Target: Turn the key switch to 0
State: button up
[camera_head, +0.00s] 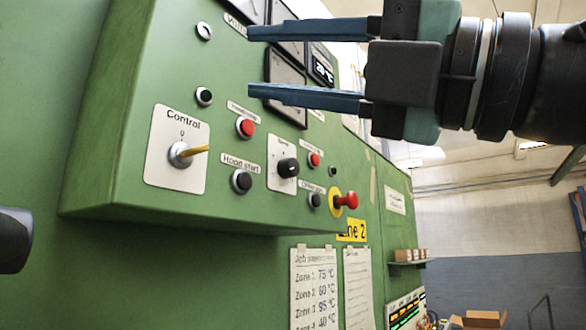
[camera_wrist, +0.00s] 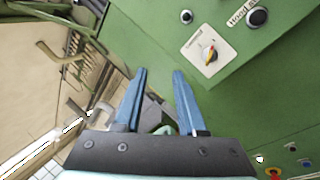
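The key switch (camera_head: 180,154) sits on a white plate labelled "Control" (camera_head: 176,180) at the left of the green panel. Its brass-coloured key (camera_head: 194,152) sticks out towards the right in the head view. A "0" mark is printed above the switch. In the wrist view the key switch (camera_wrist: 210,54) is at the upper right, beyond my fingertips. My gripper (camera_head: 252,62) is open and empty, with its two blue fingers apart. In the head view it appears above and to the right of the switch; in the wrist view the fingers (camera_wrist: 158,72) are clear of it.
Red and black buttons (camera_head: 244,127) (camera_head: 241,181), a black selector knob (camera_head: 288,167) and a red mushroom button (camera_head: 346,200) stand out from the panel right of the switch. Paper sheets (camera_head: 314,289) hang below. The green face left of the plate is bare.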

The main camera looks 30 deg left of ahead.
aim_at(207, 148)
jog(key=w+f+m+t+h, duration=0.3)
jog(key=w+t+h, duration=0.1)
jog(key=shift+g, duration=0.3)
jog(key=a+p, duration=0.2)
jog(key=a, duration=0.4)
jog(key=a+p, duration=0.2)
jog(key=a, duration=0.5)
jog(key=shift+w+f, duration=0.1)
jog(key=shift+w, duration=0.1)
grip_shut()
